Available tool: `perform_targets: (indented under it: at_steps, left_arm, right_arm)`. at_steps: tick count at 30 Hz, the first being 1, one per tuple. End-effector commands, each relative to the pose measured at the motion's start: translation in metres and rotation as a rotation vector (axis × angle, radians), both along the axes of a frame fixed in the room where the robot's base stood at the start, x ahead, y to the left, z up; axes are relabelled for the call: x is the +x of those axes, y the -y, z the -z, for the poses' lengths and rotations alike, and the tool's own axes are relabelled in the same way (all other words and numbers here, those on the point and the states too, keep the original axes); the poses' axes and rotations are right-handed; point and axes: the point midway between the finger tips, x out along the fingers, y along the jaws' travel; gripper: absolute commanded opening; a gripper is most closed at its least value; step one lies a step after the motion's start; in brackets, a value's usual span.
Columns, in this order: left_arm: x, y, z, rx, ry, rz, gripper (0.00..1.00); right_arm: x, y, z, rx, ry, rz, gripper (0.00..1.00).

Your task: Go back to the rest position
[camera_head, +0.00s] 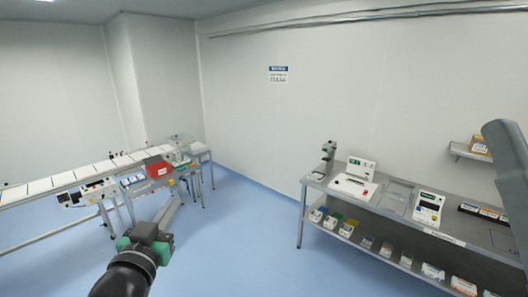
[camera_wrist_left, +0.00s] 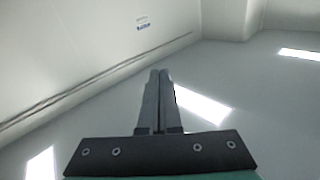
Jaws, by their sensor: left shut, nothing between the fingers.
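My left gripper (camera_head: 174,205) shows in the head view at the lower left, with its dark wrist and green parts below it. It is in the air over the blue floor, in front of the conveyor side. In the left wrist view its two dark fingers (camera_wrist_left: 159,75) lie together with nothing between them. Behind them are only pale walls and ceiling with lights. A grey link of my right arm shows at the right edge of the head view. My right gripper is not in view.
A conveyor line (camera_head: 70,178) with a red box (camera_head: 158,169) stands at the left. A steel bench (camera_head: 395,204) with instruments and a lower shelf of small boxes stands at the right. A wall shelf (camera_head: 466,152) holds a box. The blue floor (camera_head: 245,235) between is clear.

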Motion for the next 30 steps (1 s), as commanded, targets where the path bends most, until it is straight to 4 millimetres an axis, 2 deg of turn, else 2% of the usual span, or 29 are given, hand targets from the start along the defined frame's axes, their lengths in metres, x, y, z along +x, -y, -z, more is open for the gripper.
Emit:
perform_targets:
  at_steps: [1,3,5,6,10,13,16,30]
  left_arm:
    - [-0.022,0.010,-0.041,-0.009,0.108,0.017,0.00]
    - [-0.057,0.020,-0.091,-0.024,0.251,0.038,0.00]
    - [-0.093,0.025,-0.130,-0.040,0.374,0.054,0.00]
    - [-0.118,0.027,-0.152,-0.050,0.452,0.063,0.00]
    - [-0.192,0.024,-0.201,-0.078,0.657,0.078,0.00]
    - [-0.227,0.022,-0.217,-0.094,0.748,0.087,0.00]
    - [-0.242,0.022,-0.223,-0.111,0.785,0.097,0.00]
    - [-0.239,0.022,-0.222,-0.126,0.778,0.103,0.00]
  right_arm:
    - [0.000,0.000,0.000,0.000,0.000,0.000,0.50]
    - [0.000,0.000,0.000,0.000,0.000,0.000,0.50]
    - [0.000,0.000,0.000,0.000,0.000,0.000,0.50]
    - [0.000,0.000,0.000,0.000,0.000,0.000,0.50]
    - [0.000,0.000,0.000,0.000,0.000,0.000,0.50]
    - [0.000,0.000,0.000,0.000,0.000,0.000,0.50]
    - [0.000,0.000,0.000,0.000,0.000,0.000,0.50]
    - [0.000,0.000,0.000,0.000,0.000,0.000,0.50]
